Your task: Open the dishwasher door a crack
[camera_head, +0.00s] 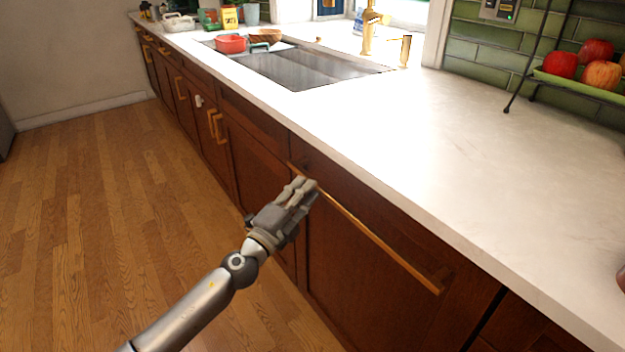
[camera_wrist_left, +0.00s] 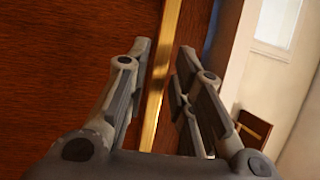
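The dishwasher door (camera_head: 365,285) is a dark wood panel under the white counter, and it looks closed. A long brass bar handle (camera_head: 385,243) runs along its top. My left gripper (camera_head: 305,184) is at the far left end of this handle and partly covers it. In the left wrist view, the two fingers of the left gripper (camera_wrist_left: 163,62) stand apart. The brass handle (camera_wrist_left: 165,75) shows between them, with gaps on both sides. I cannot tell how deep the bar sits between the fingers. My right gripper is not in view.
The white counter (camera_head: 440,140) overhangs the cabinets just above the handle. A sink (camera_head: 300,70) with a brass faucet (camera_head: 370,35) lies farther back. A rack of apples (camera_head: 590,85) stands at the right. The wooden floor (camera_head: 110,200) at the left is clear.

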